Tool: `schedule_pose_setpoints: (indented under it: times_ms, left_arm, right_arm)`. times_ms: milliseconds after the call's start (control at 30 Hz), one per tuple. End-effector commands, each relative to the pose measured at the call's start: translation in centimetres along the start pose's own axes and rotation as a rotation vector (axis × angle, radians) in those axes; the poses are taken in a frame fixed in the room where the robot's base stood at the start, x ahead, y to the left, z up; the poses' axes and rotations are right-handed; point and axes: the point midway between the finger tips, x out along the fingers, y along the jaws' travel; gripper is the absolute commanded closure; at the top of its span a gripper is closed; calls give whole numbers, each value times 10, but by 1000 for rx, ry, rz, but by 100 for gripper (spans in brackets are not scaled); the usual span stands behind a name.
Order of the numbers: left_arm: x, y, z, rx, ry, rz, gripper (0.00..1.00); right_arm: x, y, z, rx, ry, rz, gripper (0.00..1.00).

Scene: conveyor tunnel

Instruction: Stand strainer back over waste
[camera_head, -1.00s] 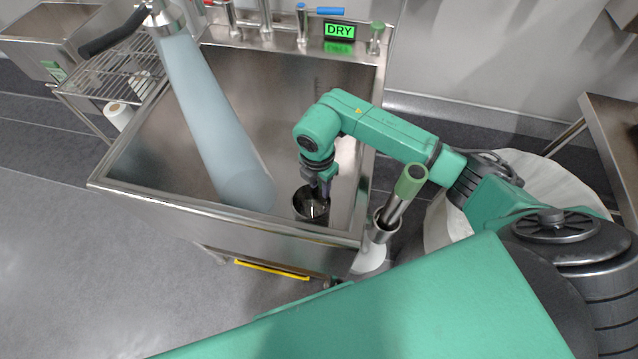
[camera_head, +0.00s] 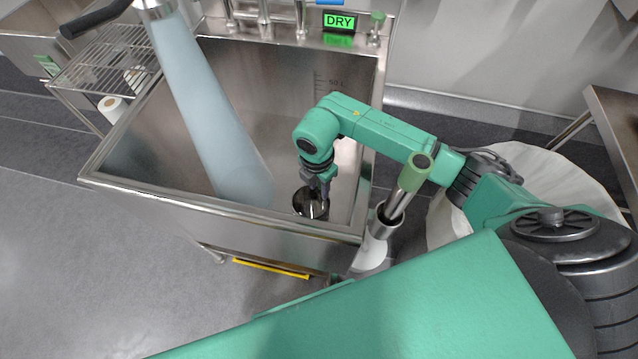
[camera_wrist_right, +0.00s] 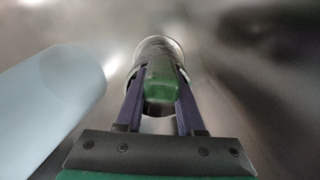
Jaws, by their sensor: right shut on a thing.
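The strainer (camera_head: 310,204) looks like a dark, round metal cup standing in the near right part of the steel sink. In the right wrist view a round metal rim (camera_wrist_right: 160,42) shows around a green grip piece (camera_wrist_right: 160,80). My right gripper (camera_head: 318,190) reaches down into the sink at the strainer. In the wrist view its fingers (camera_wrist_right: 160,85) are shut on the green piece, which seems to belong to the strainer. The waste opening is hidden from both views. My left gripper is not in view.
The steel sink (camera_head: 150,200) has raised rims close around my right arm. A wide pale blue column (camera_head: 210,110) slants down into it on the left. A green-topped metal tube (camera_head: 405,187) stands outside the right rim. A sign (camera_head: 339,21) reads DRY.

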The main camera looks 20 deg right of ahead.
Motion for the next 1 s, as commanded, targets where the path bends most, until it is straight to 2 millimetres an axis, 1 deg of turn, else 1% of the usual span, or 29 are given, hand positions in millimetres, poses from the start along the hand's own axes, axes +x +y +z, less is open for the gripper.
schedule_pose_setpoints:
  times_ms: [33, 67, 100, 200, 233, 267, 300, 567, 667, 767, 867, 1000]
  left_arm:
    - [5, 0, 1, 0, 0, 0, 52]
    - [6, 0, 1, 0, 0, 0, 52]
    - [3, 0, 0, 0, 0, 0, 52]
    - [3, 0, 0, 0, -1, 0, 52]
    - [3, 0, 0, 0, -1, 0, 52]
    - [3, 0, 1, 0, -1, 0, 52]
    - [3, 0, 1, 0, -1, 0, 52]
    - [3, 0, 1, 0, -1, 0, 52]
    - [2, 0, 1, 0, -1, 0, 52]
    - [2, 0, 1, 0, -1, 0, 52]
    - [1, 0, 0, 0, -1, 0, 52]
    - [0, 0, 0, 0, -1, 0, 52]
  right_arm:
    - [6, 0, 0, 0, 0, 0, 100]
    - [7, 0, 0, 0, 0, 0, 100]
    - [4, 0, 0, 0, 0, 1, 100]
    - [4, 0, 0, 0, 0, 0, 100]
    - [4, 0, 0, 0, 0, 0, 55]
    - [4, 0, 0, 0, 0, 0, 44]
    - [4, 0, 0, 0, 0, 0, 28]
    - [4, 0, 0, 0, 0, -1, 28]
    - [0, 0, 0, 0, 0, 1, 28]
    - [-14, 1, 0, 1, -1, 4, 28]
    - [-40, 2, 0, -1, -2, 6, 28]
    - [-83, 2, 0, -2, -2, 7, 28]
